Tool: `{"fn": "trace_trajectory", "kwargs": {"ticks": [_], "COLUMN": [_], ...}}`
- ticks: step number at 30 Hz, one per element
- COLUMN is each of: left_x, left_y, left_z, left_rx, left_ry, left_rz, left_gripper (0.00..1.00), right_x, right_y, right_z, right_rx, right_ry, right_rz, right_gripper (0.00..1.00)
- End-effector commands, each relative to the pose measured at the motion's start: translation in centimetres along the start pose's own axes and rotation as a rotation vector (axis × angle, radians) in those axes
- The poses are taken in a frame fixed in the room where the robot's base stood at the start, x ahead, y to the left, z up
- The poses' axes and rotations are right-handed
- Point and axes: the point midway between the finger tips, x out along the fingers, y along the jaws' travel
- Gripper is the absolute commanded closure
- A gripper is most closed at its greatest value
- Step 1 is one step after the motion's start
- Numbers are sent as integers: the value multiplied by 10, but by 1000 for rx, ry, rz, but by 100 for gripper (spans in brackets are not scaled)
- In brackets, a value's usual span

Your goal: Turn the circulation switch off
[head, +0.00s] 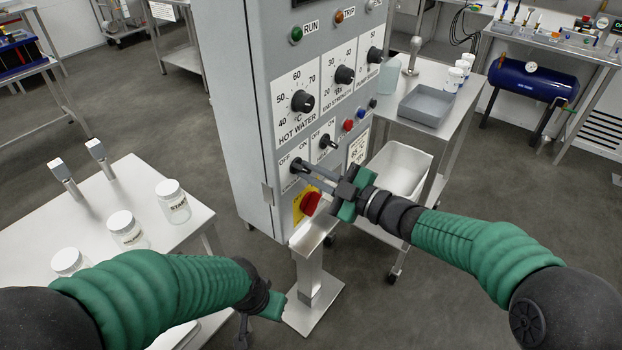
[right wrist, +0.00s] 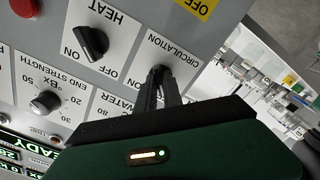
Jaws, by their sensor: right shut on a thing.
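The circulation switch (head: 296,164) is a small black knob at the lower left of the grey control cabinet's panel (head: 262,135), with OFF printed at its left and ON at its right. My right gripper (head: 305,170) is shut on this knob. In the right wrist view the knob (right wrist: 158,70) shows between the fingertips (right wrist: 158,84), under the CIRCULATION label. The fingers hide most of it, so I cannot tell which way it points. My left gripper (head: 243,330) is low in the head view, away from the panel, mostly hidden behind its own arm.
The black heat switch (head: 328,142) sits just beside, up and right. Below is a red emergency knob (head: 311,203) on yellow. A table with lidded jars (head: 173,202) stands at left. A steel cart with a grey tray (head: 426,104) stands right of the cabinet.

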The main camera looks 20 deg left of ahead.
Motion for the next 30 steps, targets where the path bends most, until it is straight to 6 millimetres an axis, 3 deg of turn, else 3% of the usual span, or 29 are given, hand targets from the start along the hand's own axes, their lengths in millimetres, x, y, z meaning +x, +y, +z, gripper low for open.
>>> {"fn": "trace_trajectory", "kwargs": {"ticks": [20, 21, 25, 30], "left_x": [7, 7, 7, 6], "left_y": [0, 0, 0, 0], "left_z": [2, 2, 2, 2], "left_rx": [0, 0, 0, 0], "left_ry": [0, 0, 0, 0], "left_rz": [0, 0, 0, 0], "left_gripper": [64, 64, 64, 64], "right_x": [-1, -1, -1, 0], "right_y": [-4, -4, -3, -2], "right_z": [4, 4, 3, 1], "right_rx": [-57, -56, -57, -58], "right_ry": [-9, -9, -6, -4], "right_rz": [-7, -7, -5, -3], "right_gripper": [100, 84, 67, 67]}}
